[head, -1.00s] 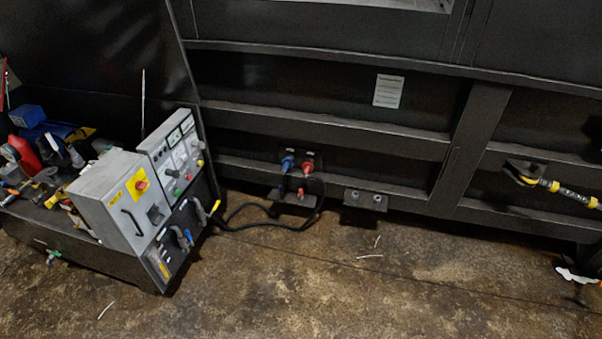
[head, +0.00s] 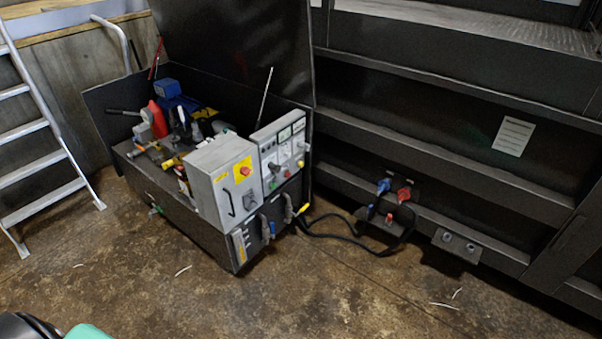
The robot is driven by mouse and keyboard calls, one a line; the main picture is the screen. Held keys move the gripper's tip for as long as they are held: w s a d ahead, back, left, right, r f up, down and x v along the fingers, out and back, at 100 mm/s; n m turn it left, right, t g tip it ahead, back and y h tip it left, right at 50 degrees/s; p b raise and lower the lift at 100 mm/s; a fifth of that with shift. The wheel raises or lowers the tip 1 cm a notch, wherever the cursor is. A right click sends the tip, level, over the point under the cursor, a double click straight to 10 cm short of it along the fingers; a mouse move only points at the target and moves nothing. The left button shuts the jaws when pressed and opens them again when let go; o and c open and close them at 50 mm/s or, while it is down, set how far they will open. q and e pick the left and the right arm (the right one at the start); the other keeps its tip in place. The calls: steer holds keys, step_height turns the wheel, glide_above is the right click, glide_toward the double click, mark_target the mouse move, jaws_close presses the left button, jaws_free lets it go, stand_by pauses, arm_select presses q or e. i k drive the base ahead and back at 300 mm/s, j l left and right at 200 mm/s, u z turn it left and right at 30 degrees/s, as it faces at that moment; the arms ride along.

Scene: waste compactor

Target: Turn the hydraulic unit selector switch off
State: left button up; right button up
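The hydraulic unit (head: 170,215) stands on the floor left of centre in the head view, in a dark open-topped housing. Its front carries a grey control box (head: 208,190) with a red knob on a yellow plate (head: 243,170). Beside it is a grey panel (head: 268,147) with gauges and several small coloured knobs. Which knob is the selector switch, and its position, are too small to tell. Neither of my grippers shows.
A metal ladder (head: 38,124) stands at the left. The dark compactor wall (head: 440,110) runs along the right, with blue and red couplings (head: 384,186) and black hoses (head: 335,236) leading to the unit. The brown floor (head: 300,290) in front is mostly clear.

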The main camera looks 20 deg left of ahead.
mark_target(277, 168)
steer(key=i+u, duration=0.2)
steer(key=u, duration=0.25)
steer(key=i+l+u, duration=0.2)
steer(key=u, duration=0.25)
steer(key=i+l+u, duration=0.1)
steer(key=i+l, duration=0.15)
steer(key=i+l+u, duration=0.1)
steer(key=i+l, duration=0.15)
steer(key=l, duration=0.15)
steer(key=i+l+u, duration=0.1)
steer(key=i+l, duration=0.15)
steer(key=i+l+u, duration=0.1)
steer(key=l, duration=0.35)
steer(key=i+l+u, duration=0.1)
steer(key=i+l, duration=0.2)
steer(key=l, duration=0.1)
